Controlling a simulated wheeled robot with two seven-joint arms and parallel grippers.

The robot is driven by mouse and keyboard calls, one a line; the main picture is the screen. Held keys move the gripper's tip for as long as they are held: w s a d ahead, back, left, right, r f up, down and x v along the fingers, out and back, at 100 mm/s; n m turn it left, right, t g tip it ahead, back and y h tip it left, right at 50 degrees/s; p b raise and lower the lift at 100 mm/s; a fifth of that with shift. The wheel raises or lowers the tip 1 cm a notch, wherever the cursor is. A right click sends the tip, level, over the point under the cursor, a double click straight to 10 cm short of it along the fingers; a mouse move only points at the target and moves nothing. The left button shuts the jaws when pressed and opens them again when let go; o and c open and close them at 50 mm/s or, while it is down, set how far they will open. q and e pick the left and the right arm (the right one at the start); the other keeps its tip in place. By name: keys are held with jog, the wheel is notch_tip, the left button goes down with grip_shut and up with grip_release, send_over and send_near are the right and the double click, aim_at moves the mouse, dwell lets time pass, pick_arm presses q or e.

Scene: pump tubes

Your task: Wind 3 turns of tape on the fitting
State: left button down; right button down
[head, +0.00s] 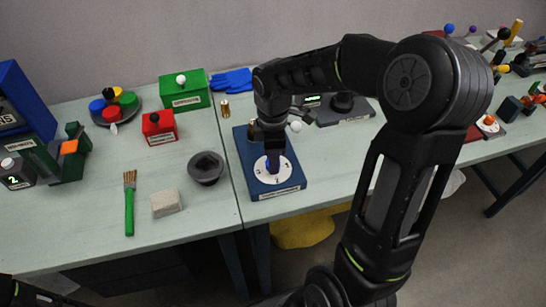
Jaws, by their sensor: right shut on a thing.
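My right gripper (272,158) points down over the blue base (248,165) with a white numbered dial (265,178). It is shut on a blue upright piece (273,165) at the middle of the dial. The gripper hides most of this piece, and I cannot tell whether tape is on it. My left gripper is not in view; only a dark part of my left arm shows at the lower left.
To the left are a dark round holder (206,168), a grey block (165,203), a green brush (129,208), a red box (159,127) and a green box (185,91). A black device (343,108) stands behind the right arm. The front left table is mostly clear.

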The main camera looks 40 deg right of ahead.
jog(key=m, duration=0.3)
jog(key=shift+b, duration=0.3)
jog(key=shift+m, duration=0.6)
jog(key=shift+m+b, duration=0.3)
jog(key=shift+m, duration=0.9)
jog(key=shift+m, duration=0.9)
jog(key=shift+m+b, duration=0.3)
jog(key=shift+m, duration=0.5)
